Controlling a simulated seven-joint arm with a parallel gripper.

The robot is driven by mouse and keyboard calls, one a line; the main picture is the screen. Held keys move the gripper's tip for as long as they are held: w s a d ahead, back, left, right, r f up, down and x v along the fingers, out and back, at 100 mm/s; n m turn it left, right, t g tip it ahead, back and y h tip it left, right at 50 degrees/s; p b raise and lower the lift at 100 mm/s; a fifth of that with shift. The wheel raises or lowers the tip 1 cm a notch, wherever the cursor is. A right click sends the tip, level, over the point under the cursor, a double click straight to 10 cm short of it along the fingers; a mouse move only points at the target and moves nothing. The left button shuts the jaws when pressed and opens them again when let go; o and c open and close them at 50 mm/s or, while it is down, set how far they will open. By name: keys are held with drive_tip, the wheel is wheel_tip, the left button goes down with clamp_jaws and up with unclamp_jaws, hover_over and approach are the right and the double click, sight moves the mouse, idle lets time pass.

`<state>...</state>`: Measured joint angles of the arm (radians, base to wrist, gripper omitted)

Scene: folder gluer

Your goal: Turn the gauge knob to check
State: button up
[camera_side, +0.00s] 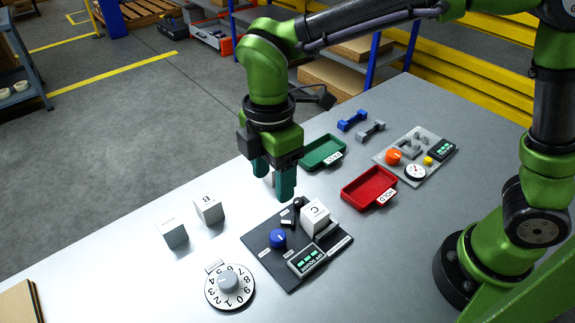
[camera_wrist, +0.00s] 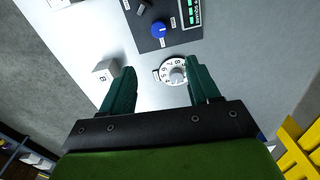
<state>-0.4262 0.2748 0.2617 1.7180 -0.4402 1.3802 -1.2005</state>
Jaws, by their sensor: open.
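A blue knob (camera_side: 278,238) sits on a dark panel (camera_side: 262,258) with small white labels whose words I cannot read. It also shows in the wrist view (camera_wrist: 159,29), near the top. A white cube marked C (camera_side: 314,217) stands on the same panel, beside a display (camera_side: 306,260) with green lights. I cannot tell which label the knob points to. My gripper (camera_side: 272,184) is open and empty, above the table behind the panel, apart from the knob. In the wrist view, its two green fingers (camera_wrist: 162,88) are spread wide.
A numbered dial (camera_side: 229,287) with a grey knob lies in front of the panel. Two grey blocks (camera_side: 208,209) stand left. Green (camera_side: 323,152) and red (camera_side: 369,187) trays, dumbbell-shaped parts (camera_side: 352,121) and a light panel (camera_side: 414,158) with an orange knob (camera_side: 393,157) are behind.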

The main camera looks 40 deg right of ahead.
sight(278, 235)
wheel_tip(278, 235, down, 16)
drive_tip(key=n, duration=0.2)
drive_tip(key=shift+s+d+r+n, duration=0.1)
drive_tip(key=shift+d+n, duration=0.05)
drive_tip(key=shift+n, duration=0.15)
drive_tip(key=shift+c, duration=0.2)
drive_tip(key=c, duration=1)
